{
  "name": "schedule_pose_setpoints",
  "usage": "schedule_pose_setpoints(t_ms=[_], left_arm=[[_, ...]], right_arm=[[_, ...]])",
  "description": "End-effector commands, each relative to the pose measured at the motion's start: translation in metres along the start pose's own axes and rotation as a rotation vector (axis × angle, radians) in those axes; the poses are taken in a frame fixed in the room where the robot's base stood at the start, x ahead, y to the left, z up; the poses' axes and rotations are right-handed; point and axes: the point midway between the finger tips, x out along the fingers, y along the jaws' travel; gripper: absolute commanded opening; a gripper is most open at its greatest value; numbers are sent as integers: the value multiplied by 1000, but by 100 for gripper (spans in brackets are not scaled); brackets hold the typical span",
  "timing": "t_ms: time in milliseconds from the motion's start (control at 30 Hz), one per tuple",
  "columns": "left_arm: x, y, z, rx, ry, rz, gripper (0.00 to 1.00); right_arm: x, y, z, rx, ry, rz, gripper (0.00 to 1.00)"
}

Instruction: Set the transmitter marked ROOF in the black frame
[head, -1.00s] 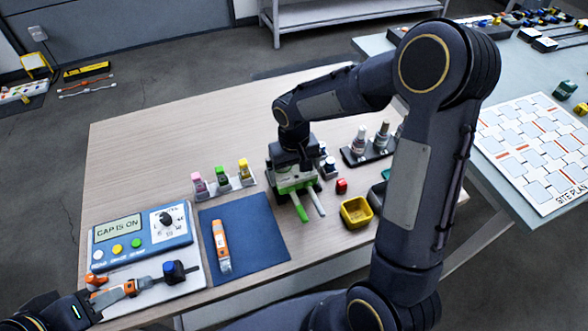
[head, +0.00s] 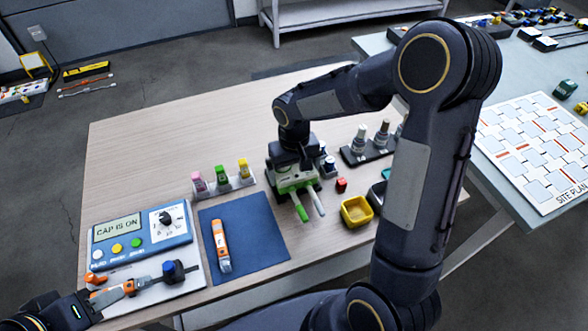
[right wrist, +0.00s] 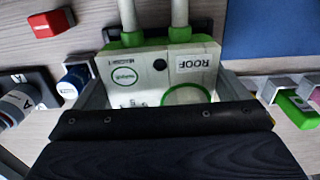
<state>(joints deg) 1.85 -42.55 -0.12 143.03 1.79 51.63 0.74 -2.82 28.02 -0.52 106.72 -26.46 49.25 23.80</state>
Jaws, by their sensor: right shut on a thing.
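The transmitter marked ROOF (right wrist: 194,63) is a white and green box with two pale rods, its label upside down in the right wrist view. My right gripper (head: 293,179) is shut on it over the table, right of the blue mat. The rods point toward the table's front edge in the head view. A black part (right wrist: 202,29) shows behind the rods in the right wrist view; I cannot tell if it is the black frame, or whether the transmitter touches it. My left gripper (head: 95,292) is at the lower left by a grey plate; its jaws are unclear.
A blue panel (head: 142,238) reads CAP IS ON. An orange tool (head: 221,246) lies on the blue mat (head: 258,225). A rack of coloured markers (head: 223,181) stands behind it. A yellow bin (head: 356,211), red block (head: 341,185) and bottle tray (head: 370,152) are to the right.

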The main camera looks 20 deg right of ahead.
Motion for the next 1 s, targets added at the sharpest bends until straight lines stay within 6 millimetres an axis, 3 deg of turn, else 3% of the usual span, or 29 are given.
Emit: schedule_pose_setpoints(t_ms=[1000], left_arm=[[7, -3, 4, 0, 0, 0, 36]], right_arm=[[10, 0, 0, 0, 1, 0, 62]])
